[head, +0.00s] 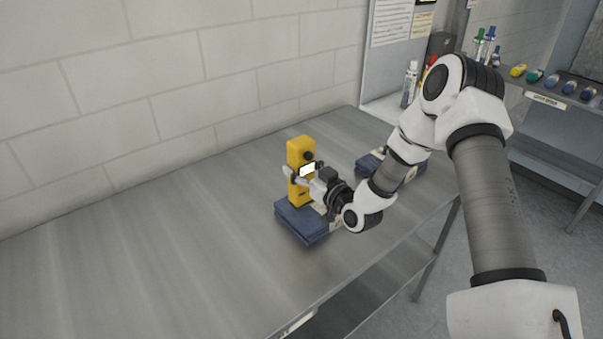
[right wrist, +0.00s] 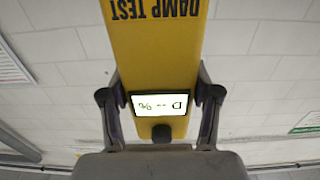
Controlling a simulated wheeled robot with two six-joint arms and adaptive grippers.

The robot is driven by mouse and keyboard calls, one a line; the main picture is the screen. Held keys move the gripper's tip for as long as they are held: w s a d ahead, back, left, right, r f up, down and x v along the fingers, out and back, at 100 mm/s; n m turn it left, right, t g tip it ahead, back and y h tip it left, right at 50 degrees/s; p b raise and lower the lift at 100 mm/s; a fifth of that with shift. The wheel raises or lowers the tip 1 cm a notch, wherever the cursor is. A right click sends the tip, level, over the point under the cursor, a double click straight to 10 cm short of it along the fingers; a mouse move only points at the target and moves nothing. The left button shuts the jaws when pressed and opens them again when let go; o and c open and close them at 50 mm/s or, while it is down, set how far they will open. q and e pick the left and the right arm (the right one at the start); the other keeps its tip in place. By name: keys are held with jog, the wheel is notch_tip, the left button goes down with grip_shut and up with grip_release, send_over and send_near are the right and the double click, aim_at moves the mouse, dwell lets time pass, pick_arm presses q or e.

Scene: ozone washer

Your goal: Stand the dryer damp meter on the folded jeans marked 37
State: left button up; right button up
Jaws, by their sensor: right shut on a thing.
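The yellow dryer damp meter (head: 300,156) is upright in the head view, with a lit screen and a dark knob. Its lower end is at the folded dark blue jeans (head: 304,224); I cannot tell whether it touches them. My right gripper (head: 303,174) is shut on the meter's sides. In the right wrist view, the meter (right wrist: 155,45) sits between the two fingers (right wrist: 160,103), with "DAMP TEST" and the screen upside down. A second folded blue pair of jeans (head: 368,164) lies farther back, partly behind my right arm. No number is readable on either pair. My left gripper is not in view.
The metal table (head: 150,265) is clear to the left of the jeans. A white brick wall (head: 130,80) runs behind it. Bottles (head: 410,84) stand at the back, and a shelf (head: 555,99) with small coloured items is at the right.

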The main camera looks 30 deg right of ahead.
notch_tip(320, 180, down, 3)
jog(key=shift+f+p, duration=0.15)
jog(key=shift+p, duration=0.4)
jog(key=shift+f, duration=0.15)
jog(key=shift+f+b, duration=0.15)
jog(key=shift+b, duration=0.15)
jog(key=o, duration=1.4)
jog(key=shift+r, duration=0.2)
jog(key=shift+s+d, duration=0.2)
jog(key=shift+s, duration=2.8)
jog(key=shift+s+d, duration=0.15)
jog(key=shift+s, duration=2.85)
